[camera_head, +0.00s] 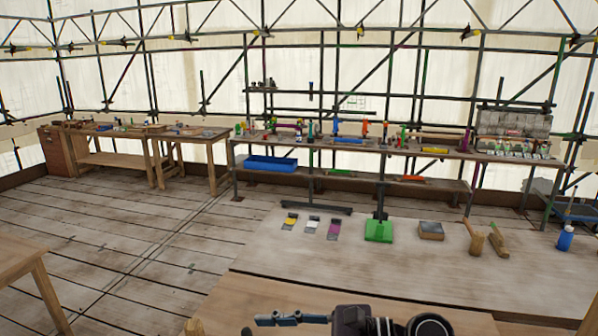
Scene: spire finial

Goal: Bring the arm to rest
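One of my arms shows at the bottom edge, right of centre, as dark rounded joints. It looks like my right arm, folded across the front with its gripper (256,325) pointing left. One grey-blue finger lies level along the bottom edge. A small dark tip beside it is cut off by the frame, so the opening between the fingers cannot be judged. I see nothing held in the visible part. My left gripper is not in view.
A pale table (400,262) ahead bears yellow, white and purple brushes, a green dustpan-like tool (379,231), a block (431,231), a mallet (475,238) and a blue bottle (565,238). Cluttered workbenches stand behind. Plank floor (120,230) is clear at left.

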